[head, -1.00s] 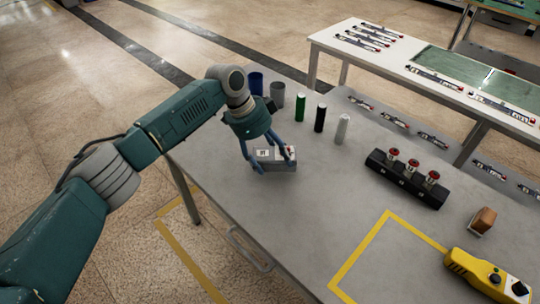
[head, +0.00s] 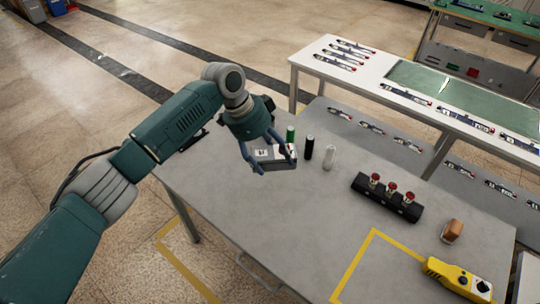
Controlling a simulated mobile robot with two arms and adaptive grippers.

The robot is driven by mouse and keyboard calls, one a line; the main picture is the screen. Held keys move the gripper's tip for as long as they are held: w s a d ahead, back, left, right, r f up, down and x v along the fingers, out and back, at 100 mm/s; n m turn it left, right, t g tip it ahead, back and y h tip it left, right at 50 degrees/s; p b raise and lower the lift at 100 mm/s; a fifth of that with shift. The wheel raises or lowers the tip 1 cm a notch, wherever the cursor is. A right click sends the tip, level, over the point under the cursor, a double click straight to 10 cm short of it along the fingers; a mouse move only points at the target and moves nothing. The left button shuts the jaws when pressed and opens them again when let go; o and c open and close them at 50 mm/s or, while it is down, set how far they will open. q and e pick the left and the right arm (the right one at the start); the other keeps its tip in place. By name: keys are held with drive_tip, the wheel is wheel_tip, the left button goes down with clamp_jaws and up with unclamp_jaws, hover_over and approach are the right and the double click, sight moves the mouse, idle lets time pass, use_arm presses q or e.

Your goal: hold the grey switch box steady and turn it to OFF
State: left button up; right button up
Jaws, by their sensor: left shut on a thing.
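The grey switch box (head: 277,161) lies on the near grey table towards its far left side. It has pale labels on its top, and the position of its switch is too small to tell. My left gripper (head: 270,164) comes down over the box from above, with a finger at either side, shut on it. The fingers and wrist hide part of the box. My right gripper is not in view.
Behind the box stand green (head: 290,135), black (head: 309,147) and white (head: 328,157) cylinders. The table (head: 260,220) is clear in front.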

use_arm(q)
drive_tip(key=shift+d, duration=0.1)
drive_tip(key=shift+f+b, duration=0.75)
drive_tip(key=shift+f, duration=0.7)
drive_tip(key=shift+f+b, duration=4.8)
drive_tip(key=shift+f, duration=3.45)
drive_tip(key=shift+f, duration=0.15)
drive_tip(key=shift+r, duration=0.2)
